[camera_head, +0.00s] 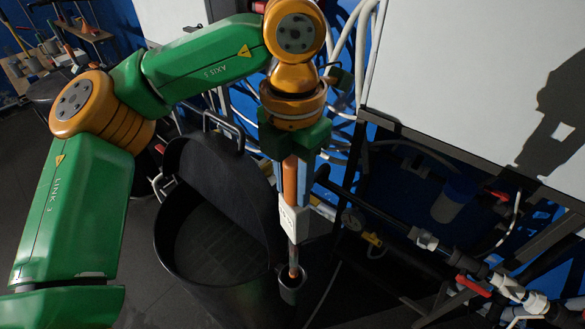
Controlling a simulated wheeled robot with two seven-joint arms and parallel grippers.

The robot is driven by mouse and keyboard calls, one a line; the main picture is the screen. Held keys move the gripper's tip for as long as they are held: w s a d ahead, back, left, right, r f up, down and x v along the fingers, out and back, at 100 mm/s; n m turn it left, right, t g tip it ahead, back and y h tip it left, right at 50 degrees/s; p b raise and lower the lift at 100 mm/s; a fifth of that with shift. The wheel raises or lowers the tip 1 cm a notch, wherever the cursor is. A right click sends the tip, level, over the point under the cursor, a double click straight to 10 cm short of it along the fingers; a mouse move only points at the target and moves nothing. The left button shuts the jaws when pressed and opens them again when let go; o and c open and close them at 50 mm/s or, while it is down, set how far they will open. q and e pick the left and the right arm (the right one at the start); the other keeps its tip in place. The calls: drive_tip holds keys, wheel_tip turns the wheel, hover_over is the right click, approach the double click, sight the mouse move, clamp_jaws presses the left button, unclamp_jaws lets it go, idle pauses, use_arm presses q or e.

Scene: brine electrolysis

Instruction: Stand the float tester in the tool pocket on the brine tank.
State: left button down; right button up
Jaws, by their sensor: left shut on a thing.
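The float tester (291,220) is upright, with an orange grip at the top, a white block in the middle and a thin metal rod below. My left gripper (294,160) is shut on its upper part and points down. The black brine tank (190,262) stands below and to the left, with its round lid raised at the back. The tool pocket (291,287) is a small dark cup on the tank's right side. The rod's lower end shows at the pocket's mouth; how deep it sits inside is hidden. My right gripper is not in view.
A pale panel (470,75) fills the upper right. White hoses (345,65) hang behind my left wrist. Pipes and valves with a red handle (473,286) lie at the lower right. A cluttered bench (35,68) stands far left. Dark floor lies left of the tank.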

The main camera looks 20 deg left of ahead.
sight(292, 204)
use_arm(q)
drive_tip(key=f+b, duration=0.2)
drive_tip(key=shift+s+f, duration=0.2)
drive_tip(key=shift+f, duration=0.1)
wheel_tip(292, 204, down, 2)
drive_tip(key=shift+w+f+b, duration=0.1)
drive_tip(key=shift+w+b, duration=0.05)
drive_tip(key=shift+b, duration=0.85)
wheel_tip(292, 204, down, 7)
drive_tip(key=b, duration=0.6)
drive_tip(key=shift+c, duration=2.2)
unclamp_jaws()
wheel_tip(292, 204, up, 8)
drive_tip(key=shift+f+p, duration=0.25)
drive_tip(key=shift+p, duration=0.15)
